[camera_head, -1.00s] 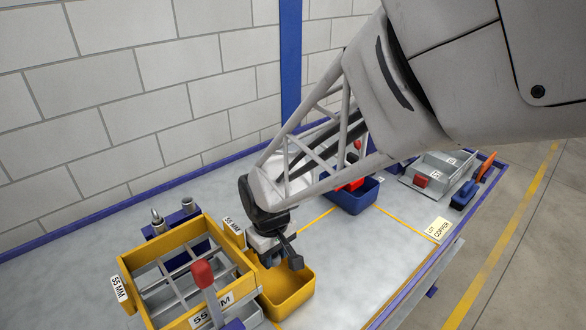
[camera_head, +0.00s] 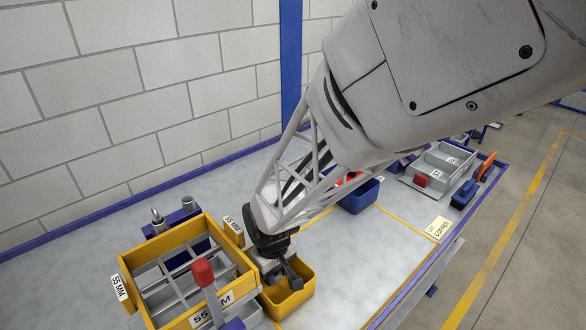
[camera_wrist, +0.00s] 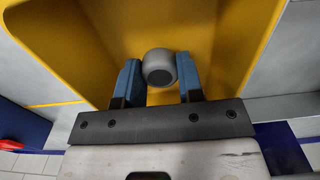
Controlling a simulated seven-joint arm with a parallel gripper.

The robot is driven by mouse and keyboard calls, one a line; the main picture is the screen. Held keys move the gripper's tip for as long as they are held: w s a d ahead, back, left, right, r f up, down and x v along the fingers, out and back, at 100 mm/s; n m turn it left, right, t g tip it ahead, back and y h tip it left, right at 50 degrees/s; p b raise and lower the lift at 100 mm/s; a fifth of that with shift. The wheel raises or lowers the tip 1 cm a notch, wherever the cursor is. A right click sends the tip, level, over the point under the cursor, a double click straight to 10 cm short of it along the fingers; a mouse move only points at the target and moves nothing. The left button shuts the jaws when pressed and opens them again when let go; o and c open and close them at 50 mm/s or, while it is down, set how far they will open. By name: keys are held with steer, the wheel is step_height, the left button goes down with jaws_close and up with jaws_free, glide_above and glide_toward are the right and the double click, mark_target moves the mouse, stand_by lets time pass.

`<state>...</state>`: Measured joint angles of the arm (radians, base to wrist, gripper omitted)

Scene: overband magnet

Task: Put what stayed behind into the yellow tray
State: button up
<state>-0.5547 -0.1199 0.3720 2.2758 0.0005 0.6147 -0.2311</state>
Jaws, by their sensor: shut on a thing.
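The yellow tray (camera_head: 296,302) stands on the bench just right of the yellow frame with bars marked 55 MM (camera_head: 185,238). My gripper (camera_head: 288,282) is low at the tray, its fingers reaching in over the rim. In the wrist view my gripper (camera_wrist: 160,83) has its two blue fingers on either side of a grey rounded cylinder (camera_wrist: 160,66) and is shut on it. Yellow tray walls (camera_wrist: 80,45) surround the cylinder there. I cannot tell whether the cylinder touches the tray floor. The head view hides the cylinder.
A red-knobbed lever (camera_head: 203,273) stands in front of the frame. A blue bin (camera_head: 360,196) with red contents is farther right, partly behind my arm. The bench between is clear.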

steer(key=shift+f, duration=1)
steer(key=shift+f, duration=0.1)
steer(key=o, duration=0.9)
steer(key=shift+r, duration=6.15)
